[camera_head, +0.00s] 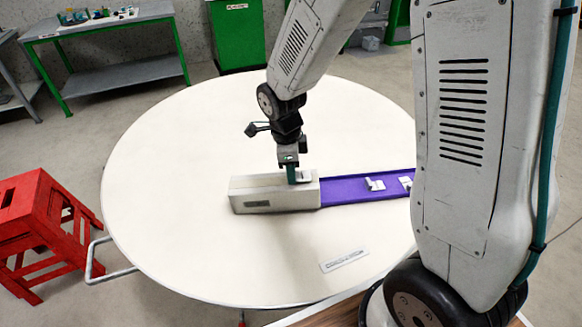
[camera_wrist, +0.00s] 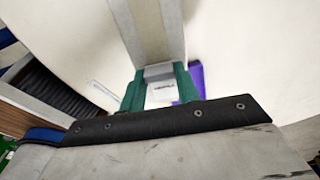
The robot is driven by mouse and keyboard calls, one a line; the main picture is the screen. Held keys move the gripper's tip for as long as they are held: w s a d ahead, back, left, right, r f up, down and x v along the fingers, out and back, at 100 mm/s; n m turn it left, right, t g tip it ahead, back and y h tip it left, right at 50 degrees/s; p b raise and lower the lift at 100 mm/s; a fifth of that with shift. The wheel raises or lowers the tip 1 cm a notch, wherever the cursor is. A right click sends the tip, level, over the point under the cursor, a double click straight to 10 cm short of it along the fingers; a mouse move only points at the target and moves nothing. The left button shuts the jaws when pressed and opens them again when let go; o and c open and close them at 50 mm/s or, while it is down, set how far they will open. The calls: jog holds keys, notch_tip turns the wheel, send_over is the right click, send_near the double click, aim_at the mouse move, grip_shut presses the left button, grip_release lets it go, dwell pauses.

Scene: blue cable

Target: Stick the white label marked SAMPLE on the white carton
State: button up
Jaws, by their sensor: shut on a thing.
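The white carton (camera_head: 285,198) is a long low box lying near the middle of the round table, with a small grey marking on its front side. It also shows in the wrist view (camera_wrist: 157,28), running up from between my fingers. My gripper (camera_head: 292,177) points down at the carton's top, near its right end. In the wrist view its green fingers (camera_wrist: 160,82) are shut on a small white label (camera_wrist: 162,90) with dark print too small to read surely. I cannot tell whether the label touches the carton's top.
A purple strip (camera_head: 345,190) lies against the carton's right end, with white labels (camera_head: 375,185) on it. A flat printed strip (camera_head: 344,260) lies at the table's front. The round table (camera_head: 170,180) is clear on the left. A red step stool (camera_head: 40,225) stands beside it.

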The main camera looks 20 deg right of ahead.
jog(key=shift+f, duration=0.55)
dwell(1.4)
jog(key=o, duration=1.1)
jog(key=shift+o, duration=0.2)
jog(key=shift+r, duration=3.5)
